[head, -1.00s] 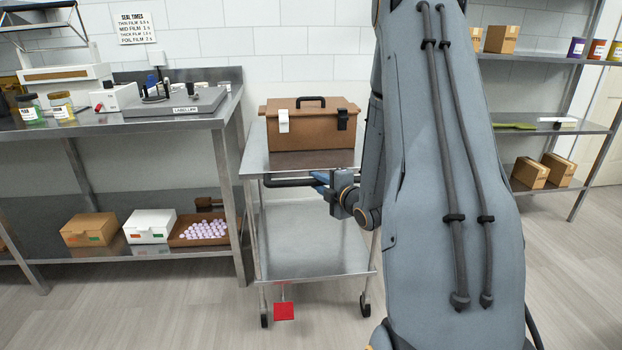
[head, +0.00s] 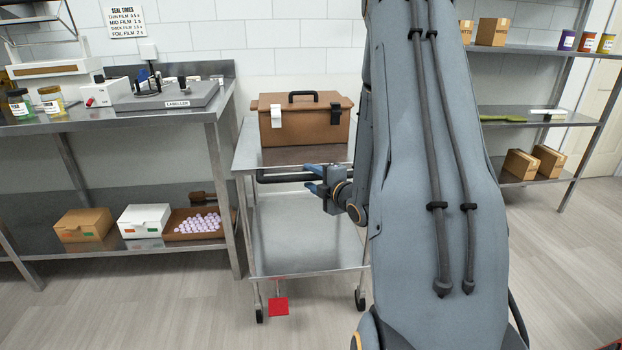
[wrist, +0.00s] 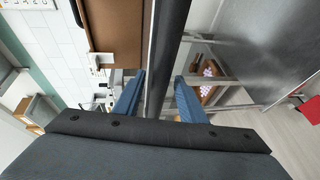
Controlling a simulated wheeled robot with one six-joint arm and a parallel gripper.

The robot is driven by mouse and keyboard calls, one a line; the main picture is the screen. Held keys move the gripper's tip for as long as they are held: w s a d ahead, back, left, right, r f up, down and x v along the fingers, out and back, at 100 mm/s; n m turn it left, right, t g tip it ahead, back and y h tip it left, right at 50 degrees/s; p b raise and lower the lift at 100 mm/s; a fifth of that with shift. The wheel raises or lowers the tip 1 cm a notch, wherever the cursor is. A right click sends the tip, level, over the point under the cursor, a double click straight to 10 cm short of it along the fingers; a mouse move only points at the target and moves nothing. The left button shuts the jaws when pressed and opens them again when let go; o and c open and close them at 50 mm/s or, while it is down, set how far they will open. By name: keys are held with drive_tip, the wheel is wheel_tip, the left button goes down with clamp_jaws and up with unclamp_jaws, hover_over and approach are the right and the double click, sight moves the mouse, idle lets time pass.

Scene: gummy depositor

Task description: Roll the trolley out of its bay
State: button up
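The steel trolley (head: 300,262) stands between the bench and the shelving, its front legs forward of the bench's front leg. Its dark handle bar (head: 285,178) runs across the front below the top deck. My gripper (head: 312,178) is at the bar, its blue fingers spread apart above and below it. In the wrist view the bar (wrist: 168,50) passes between the fingers of my gripper (wrist: 159,78), with a gap at least on the right finger's side. A red plate (head: 278,306) hangs low at the trolley's front. My arm hides the trolley's right side.
A brown case (head: 303,125) with a black handle sits on the trolley top. The steel bench (head: 215,112) stands close on the left, with boxes on its lower shelf. Shelving (head: 540,117) stands at the right. The floor in front of the trolley is clear at left.

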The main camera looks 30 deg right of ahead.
drive_tip(key=s+r, duration=0.1)
drive_tip(key=s, duration=0.6)
drive_tip(key=shift+s+a+r, duration=0.2)
drive_tip(key=shift+s, duration=0.15)
drive_tip(key=s+a+r+m+g+p, duration=0.3)
drive_tip(key=s+a+m+g+p, duration=0.1)
drive_tip(key=s+a, duration=0.3)
drive_tip(key=s+a+r+m+g+p, duration=0.3)
drive_tip(key=s+a+m+g, duration=0.3)
drive_tip(key=a, duration=0.4)
drive_tip(key=s+a+r+m+g+p, duration=0.4)
drive_tip(key=s+a+m+g, duration=0.2)
drive_tip(key=s+a, duration=0.2)
drive_tip(key=shift+s+a+m+y+p, duration=0.2)
drive_tip(key=shift+s+m+y+p, duration=0.15)
drive_tip(key=shift+s, duration=0.75)
